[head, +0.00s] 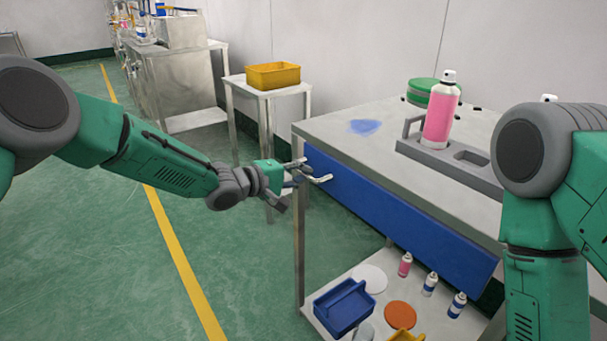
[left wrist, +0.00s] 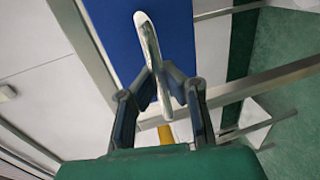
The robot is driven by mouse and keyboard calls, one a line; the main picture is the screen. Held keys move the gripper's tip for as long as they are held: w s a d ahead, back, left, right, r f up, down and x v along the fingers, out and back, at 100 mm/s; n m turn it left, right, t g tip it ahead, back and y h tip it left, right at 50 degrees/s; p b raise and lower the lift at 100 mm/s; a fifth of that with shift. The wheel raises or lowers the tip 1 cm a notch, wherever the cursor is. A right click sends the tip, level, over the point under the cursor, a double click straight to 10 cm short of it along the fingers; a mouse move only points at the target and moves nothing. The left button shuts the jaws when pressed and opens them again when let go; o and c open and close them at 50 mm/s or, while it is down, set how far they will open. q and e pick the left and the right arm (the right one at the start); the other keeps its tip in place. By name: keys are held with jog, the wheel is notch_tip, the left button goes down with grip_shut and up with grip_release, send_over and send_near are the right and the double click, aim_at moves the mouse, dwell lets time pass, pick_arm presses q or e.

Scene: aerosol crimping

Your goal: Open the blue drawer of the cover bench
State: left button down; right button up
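The blue drawer (head: 400,215) is set under the grey top of the cover bench (head: 340,128), and its front looks flush with the bench. Its pale curved handle (head: 320,179) is at the left end of the drawer front. My left gripper (head: 300,174) is at this handle. In the left wrist view the two dark fingers (left wrist: 160,82) lean in on either side of the metal handle (left wrist: 149,48) and appear closed on it, with the blue front behind. My right arm is at the right edge, and its gripper is out of the picture.
A pink spray can (head: 441,112) stands in a grey holder (head: 468,170) on the bench top. The lower shelf holds a blue bin (head: 343,308), small cans and discs. A side table (head: 290,92) with a yellow bin (head: 273,75) stands behind. The green floor at left is clear.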

pick_arm(q)
jog(key=shift+a+f, duration=0.1)
jog(key=shift+a, duration=0.05)
jog(key=f+p+v, duration=0.2)
jog(key=p+v, duration=0.4)
jog(key=v, duration=0.6)
jog(key=s+f+p+v, duration=0.1)
jog(key=f+p+v, duration=0.2)
jog(key=v, duration=0.9)
jog(key=shift+a+p, duration=0.3)
jog(key=shift+p, duration=1.05)
jog(key=shift+f, duration=0.2)
jog(key=c, duration=1.6)
grip_release()
jog(key=shift+c, duration=0.2)
jog(key=shift+o, duration=0.2)
jog(key=shift+w+r, duration=0.1)
